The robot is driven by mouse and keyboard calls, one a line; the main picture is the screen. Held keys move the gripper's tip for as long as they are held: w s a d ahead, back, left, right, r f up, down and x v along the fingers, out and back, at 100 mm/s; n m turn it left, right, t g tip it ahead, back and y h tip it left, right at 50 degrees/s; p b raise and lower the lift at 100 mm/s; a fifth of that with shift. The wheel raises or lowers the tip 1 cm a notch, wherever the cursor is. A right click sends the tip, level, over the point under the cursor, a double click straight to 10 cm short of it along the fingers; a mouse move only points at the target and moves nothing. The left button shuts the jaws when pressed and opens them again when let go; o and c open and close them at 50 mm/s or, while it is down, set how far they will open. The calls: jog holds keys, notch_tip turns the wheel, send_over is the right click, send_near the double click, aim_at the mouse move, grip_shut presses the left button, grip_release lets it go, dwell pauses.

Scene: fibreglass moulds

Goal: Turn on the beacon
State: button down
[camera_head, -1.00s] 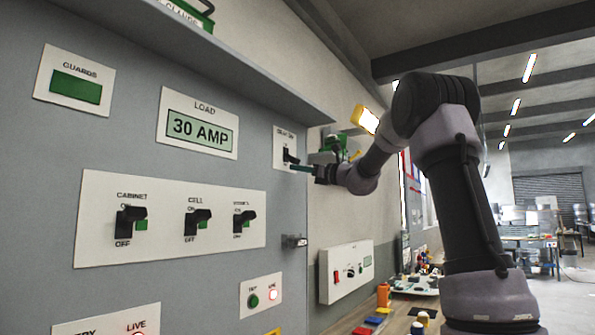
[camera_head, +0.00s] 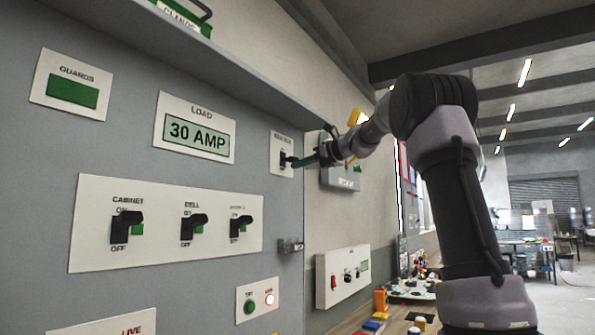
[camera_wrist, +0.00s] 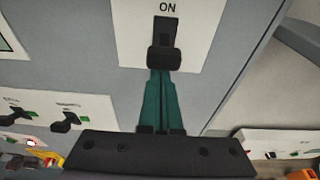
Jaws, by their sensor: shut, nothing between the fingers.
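A black lever switch (camera_head: 283,157) sits on a small white plate at the right end of the grey panel. Its label is too blurred to read in the head view. In the wrist view the word ON stands above the slot, and the lever's black knob (camera_wrist: 164,60) is at the lower part of the slot. My gripper (camera_head: 294,162) has teal fingers, shut and empty. Its fingertips (camera_wrist: 161,72) are right at the knob's underside; I cannot tell if they touch. I cannot identify the beacon for certain; a yellow item (camera_head: 354,117) shows behind my arm.
CABINET (camera_head: 126,227), CELL (camera_head: 193,227) and a third blurred switch (camera_head: 240,226) share a plate lower left. A ledge (camera_head: 250,85) juts out above. A latch-like bracket (camera_head: 291,245) sticks out below. A small control box (camera_head: 343,275) is on the wall at lower right.

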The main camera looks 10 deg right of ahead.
jog(key=shift+s+d+r+g+h, duration=0.15)
jog(key=shift+r+g+h, duration=0.95)
jog(key=shift+r, duration=0.75)
jog(key=shift+r, duration=0.7)
